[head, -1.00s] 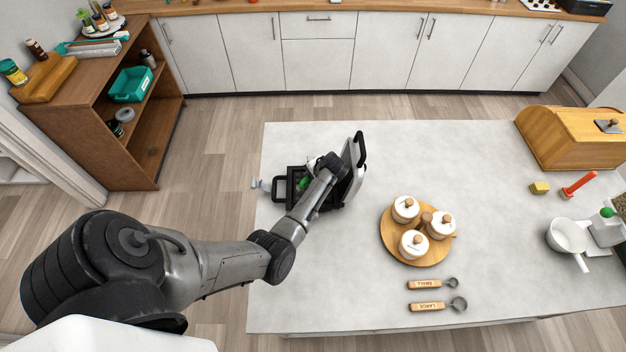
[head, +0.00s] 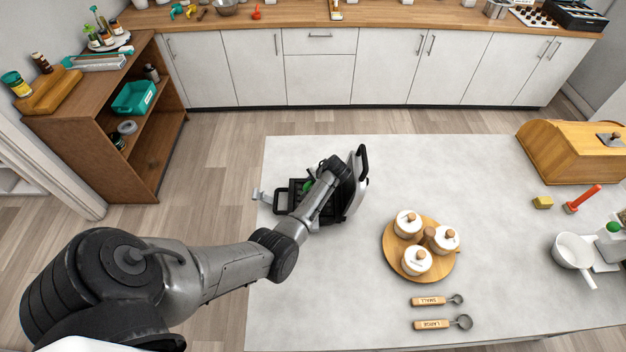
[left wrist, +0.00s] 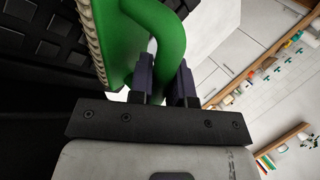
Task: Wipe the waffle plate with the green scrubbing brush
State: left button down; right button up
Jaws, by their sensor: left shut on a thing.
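The open black waffle maker (head: 281,199) stands at the left end of the grey-white island, with its lid (head: 356,186) raised on the right. The dark gridded waffle plate also shows in the left wrist view (left wrist: 55,22). My left gripper (left wrist: 166,84) is shut on the curved handle of the green scrubbing brush (left wrist: 172,30). The brush's pale bristles (left wrist: 92,30) face the plate; I cannot tell whether they touch it. In the head view the brush (head: 309,187) is mostly hidden by my left arm. My right gripper is not in view.
A round wooden tray (head: 447,268) with white lidded jars stands right of the waffle maker. Two measuring spoons (head: 432,301) lie in front of it. A wooden bread box (head: 570,155) and a white pan (head: 572,250) are at the right. The island's middle back is clear.

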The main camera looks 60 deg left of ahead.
pick_arm(q)
jog(key=shift+s+d+r+p, duration=0.15)
jog(key=shift+s+d+p, duration=0.25)
jog(key=shift+d+p, duration=0.35)
jog(key=shift+s+d+r+p, duration=0.15)
jog(key=shift+s+d+p, duration=0.3)
jog(key=shift+p, duration=0.45)
jog(key=shift+s+d+f, duration=0.15)
jog(key=shift+d, duration=0.3)
jog(key=shift+s+d+p, duration=0.35)
jog(key=shift+d+p, duration=0.25)
jog(key=shift+p, duration=0.35)
jog(key=shift+s+d+p, duration=0.6)
jog(key=shift+d+p, duration=0.3)
jog(key=shift+d, duration=0.05)
jog(key=shift+f, duration=0.15)
jog(key=shift+w+a, duration=0.1)
